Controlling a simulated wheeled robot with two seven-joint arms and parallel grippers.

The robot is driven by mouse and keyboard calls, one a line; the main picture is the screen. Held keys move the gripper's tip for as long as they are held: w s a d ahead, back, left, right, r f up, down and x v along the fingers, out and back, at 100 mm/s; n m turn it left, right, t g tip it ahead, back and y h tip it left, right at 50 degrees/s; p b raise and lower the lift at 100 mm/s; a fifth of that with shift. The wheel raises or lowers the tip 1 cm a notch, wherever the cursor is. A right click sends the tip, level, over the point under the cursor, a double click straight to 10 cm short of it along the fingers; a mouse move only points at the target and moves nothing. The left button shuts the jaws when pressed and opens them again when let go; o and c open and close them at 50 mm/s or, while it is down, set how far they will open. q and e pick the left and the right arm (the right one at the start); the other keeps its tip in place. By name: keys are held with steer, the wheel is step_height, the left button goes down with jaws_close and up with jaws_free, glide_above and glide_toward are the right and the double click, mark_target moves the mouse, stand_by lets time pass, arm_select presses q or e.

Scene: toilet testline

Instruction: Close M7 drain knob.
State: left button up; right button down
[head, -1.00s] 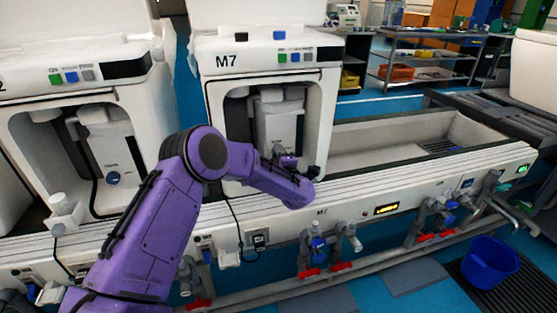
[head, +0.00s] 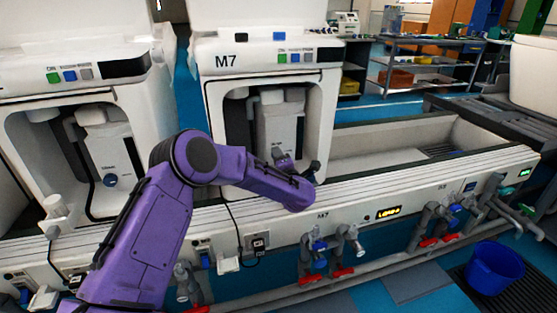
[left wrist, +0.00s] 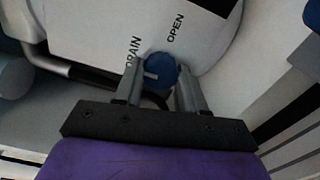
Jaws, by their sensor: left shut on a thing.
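The M7 drain knob (left wrist: 161,70) is a round blue knob with a pale mark, on a white panel lettered "DRAIN" and "OPEN" in the left wrist view. My left gripper (left wrist: 160,84) has a finger on each side of the knob and is shut on it. The pale mark points away from "OPEN", towards the "DRAIN" side. In the head view my left gripper (head: 281,160) reaches into the open front of the white M7 unit (head: 268,75), and the knob is hidden behind it. My right gripper is not in view.
A similar white unit (head: 75,98) with its own blue knob (head: 110,180) stands to the left. A long trough (head: 390,145) runs to the right. Blue taps and pipes with red handles (head: 343,271) are below the front ledge. A blue bucket (head: 492,268) stands at right.

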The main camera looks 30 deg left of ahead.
arm_select(q)
steer(key=shift+f, duration=0.1)
steer(key=o, duration=1.1)
steer(key=shift+s, duration=0.1)
steer(key=p+v, duration=0.1)
steer(key=v, duration=0.9)
steer(key=shift+s+d, duration=0.2)
